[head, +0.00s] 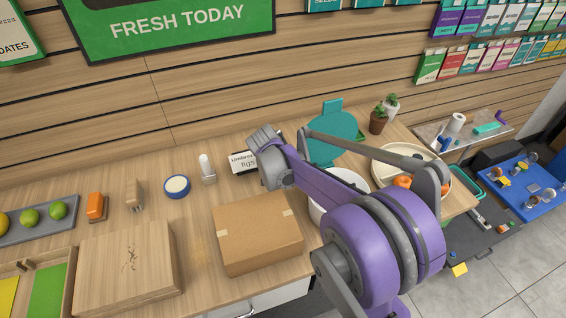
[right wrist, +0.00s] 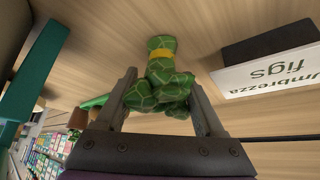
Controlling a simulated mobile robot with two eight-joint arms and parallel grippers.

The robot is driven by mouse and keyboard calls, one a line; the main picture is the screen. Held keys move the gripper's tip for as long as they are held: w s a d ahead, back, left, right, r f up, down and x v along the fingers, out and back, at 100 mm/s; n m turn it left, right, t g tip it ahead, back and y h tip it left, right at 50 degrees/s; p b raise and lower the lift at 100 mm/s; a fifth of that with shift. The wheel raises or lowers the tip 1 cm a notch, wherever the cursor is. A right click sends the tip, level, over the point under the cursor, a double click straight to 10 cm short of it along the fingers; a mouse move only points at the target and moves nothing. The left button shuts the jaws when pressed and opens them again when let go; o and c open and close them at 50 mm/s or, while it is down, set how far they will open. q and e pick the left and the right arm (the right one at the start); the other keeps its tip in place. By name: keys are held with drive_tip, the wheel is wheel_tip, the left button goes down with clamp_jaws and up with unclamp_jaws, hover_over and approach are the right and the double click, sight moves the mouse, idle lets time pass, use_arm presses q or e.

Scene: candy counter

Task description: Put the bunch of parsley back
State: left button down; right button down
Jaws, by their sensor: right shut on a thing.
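The bunch of parsley (right wrist: 165,72), a green leafy-patterned bundle with a yellow band, shows in the right wrist view. My right gripper (right wrist: 160,92) is shut on it, with one finger on each side. The banded end points away from the gripper, toward the wood surface; I cannot tell whether it touches. In the head view my right gripper (head: 263,142) is over the back of the counter, by the figs sign (head: 243,163), and the parsley is hidden there. My left gripper is not in view.
A cardboard box (head: 257,235) and a wooden box (head: 127,268) stand in front. A white shaker (head: 207,168) and a blue bowl (head: 177,186) are left of the sign. A teal round-topped thing (head: 333,137) and a white bowl (head: 350,179) are to the right.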

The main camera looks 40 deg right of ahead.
drive_tip(key=shift+f, duration=0.2)
unclamp_jaws()
drive_tip(key=shift+r, duration=0.1)
drive_tip(key=shift+a+r, duration=0.1)
drive_tip(key=shift+r, duration=0.15)
drive_tip(key=v, duration=1.1)
drive_tip(key=shift+s+a+r+p, duration=0.15)
drive_tip(key=shift+r+p, duration=0.1)
drive_tip(key=shift+p, duration=0.2)
